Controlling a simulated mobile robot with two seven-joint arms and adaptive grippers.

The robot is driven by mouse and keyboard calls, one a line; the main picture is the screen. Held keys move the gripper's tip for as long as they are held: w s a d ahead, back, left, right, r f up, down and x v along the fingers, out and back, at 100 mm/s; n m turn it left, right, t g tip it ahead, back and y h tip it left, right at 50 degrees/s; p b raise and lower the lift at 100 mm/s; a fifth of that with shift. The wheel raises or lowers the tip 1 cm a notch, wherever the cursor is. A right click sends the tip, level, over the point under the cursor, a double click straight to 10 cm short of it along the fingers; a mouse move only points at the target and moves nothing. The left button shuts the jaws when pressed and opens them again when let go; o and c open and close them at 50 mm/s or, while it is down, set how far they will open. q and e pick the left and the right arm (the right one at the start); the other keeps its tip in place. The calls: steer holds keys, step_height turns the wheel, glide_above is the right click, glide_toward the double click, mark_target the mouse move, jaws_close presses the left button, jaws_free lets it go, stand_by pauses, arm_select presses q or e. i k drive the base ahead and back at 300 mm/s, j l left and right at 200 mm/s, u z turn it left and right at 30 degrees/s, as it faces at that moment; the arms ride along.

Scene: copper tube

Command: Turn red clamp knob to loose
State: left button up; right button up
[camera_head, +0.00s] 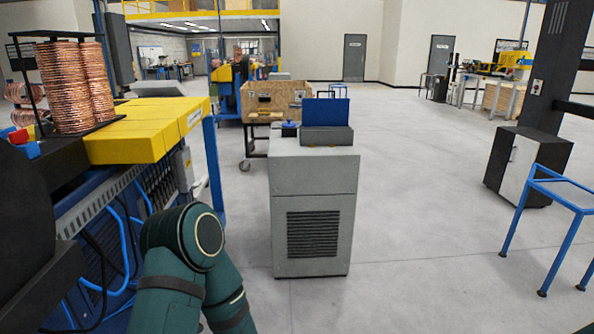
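A small red part (18,136) shows at the far left, on the dark machine beside a blue block (28,150). It may be the red clamp knob, but it is too small to tell its shape or how it is turned. Neither gripper is in view. A dark green arm of mine (190,250) is bent at the lower left, in front of the machine. Its gripper end is not seen.
A grey cabinet (313,210) stands ahead in the middle. A blue-framed table (560,190) is at right. The floor between them is clear.

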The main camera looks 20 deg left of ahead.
mark_target(19, 137)
steer(key=i+u, duration=0.3)
steer(key=u, duration=0.15)
steer(key=i+u, duration=0.55)
steer(key=u, duration=0.3)
